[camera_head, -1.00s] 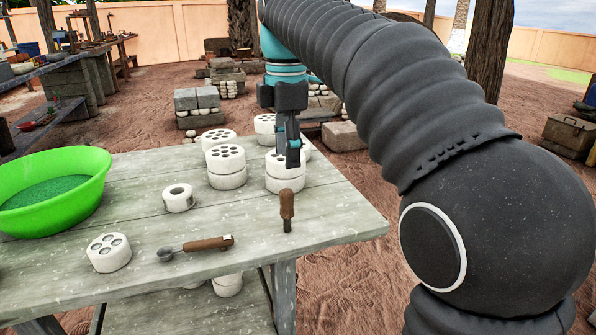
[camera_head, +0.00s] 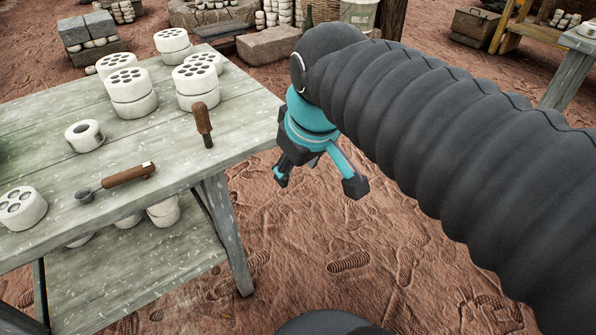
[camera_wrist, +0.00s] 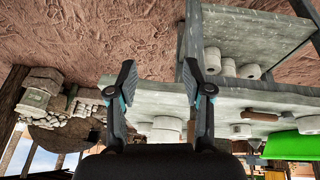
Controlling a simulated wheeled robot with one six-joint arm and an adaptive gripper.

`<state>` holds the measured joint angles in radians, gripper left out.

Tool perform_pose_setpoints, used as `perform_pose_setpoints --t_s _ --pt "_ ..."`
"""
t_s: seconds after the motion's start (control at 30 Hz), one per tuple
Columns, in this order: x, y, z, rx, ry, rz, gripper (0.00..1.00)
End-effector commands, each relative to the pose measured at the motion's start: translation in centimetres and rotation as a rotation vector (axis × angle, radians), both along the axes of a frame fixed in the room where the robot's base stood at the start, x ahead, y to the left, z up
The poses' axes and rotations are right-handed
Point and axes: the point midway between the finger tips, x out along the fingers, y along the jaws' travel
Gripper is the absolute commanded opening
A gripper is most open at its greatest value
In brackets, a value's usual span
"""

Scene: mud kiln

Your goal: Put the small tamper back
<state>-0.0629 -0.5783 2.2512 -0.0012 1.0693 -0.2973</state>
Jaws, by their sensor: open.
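I cannot clearly make out the tamper there.
A metal-ended tool with a wooden handle (camera_head: 127,175) lies on the table. White perforated cylinders (camera_head: 132,92) stand behind the tamper, some stacked. A white ring (camera_head: 85,136) is at left. A green bowl (camera_wrist: 297,145) shows in the wrist view.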

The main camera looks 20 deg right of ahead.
Motion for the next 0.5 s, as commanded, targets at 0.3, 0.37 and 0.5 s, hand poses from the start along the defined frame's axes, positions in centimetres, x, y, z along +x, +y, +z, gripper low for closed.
perform_pose_setpoints --t_s 0.3,0.37,0.5 --pt "-4.1 -1.7 -5.7 0.127 -0.087 -0.32 0.5" --pt "-4.3 -1.8 -6.0 0.133 -0.089 -0.332 0.5" --pt "-4.3 -1.8 -6.0 0.134 -0.089 -0.334 0.5"
